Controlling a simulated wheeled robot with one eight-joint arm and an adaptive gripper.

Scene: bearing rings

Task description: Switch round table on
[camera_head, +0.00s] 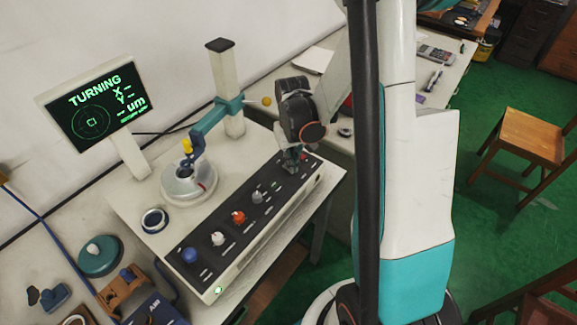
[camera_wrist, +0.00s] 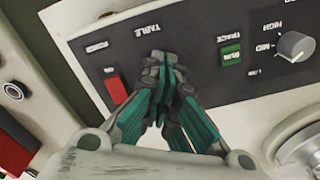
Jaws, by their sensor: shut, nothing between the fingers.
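The round table (camera_head: 188,187) is a pale disc on the bench machine, under a blue probe arm. The machine's dark control panel (camera_head: 225,222) carries knobs and switches. In the wrist view, the word TABLE is printed on the panel (camera_wrist: 195,35). My gripper (camera_wrist: 162,60) is shut and empty, with its fingertips at the panel just beside that label. They hide whatever control is there, and I cannot tell if they touch it. In the head view my gripper (camera_head: 291,163) is at the panel's far right end. The screen (camera_head: 97,107) reads TURNING.
A red switch (camera_wrist: 116,90) marked POWER is left of my fingertips. A green switch (camera_wrist: 231,54) marked TRACE and a grey knob (camera_wrist: 295,45) are to the right. A bearing ring (camera_head: 154,220) lies left of the round table. A wooden chair (camera_head: 521,143) stands at right.

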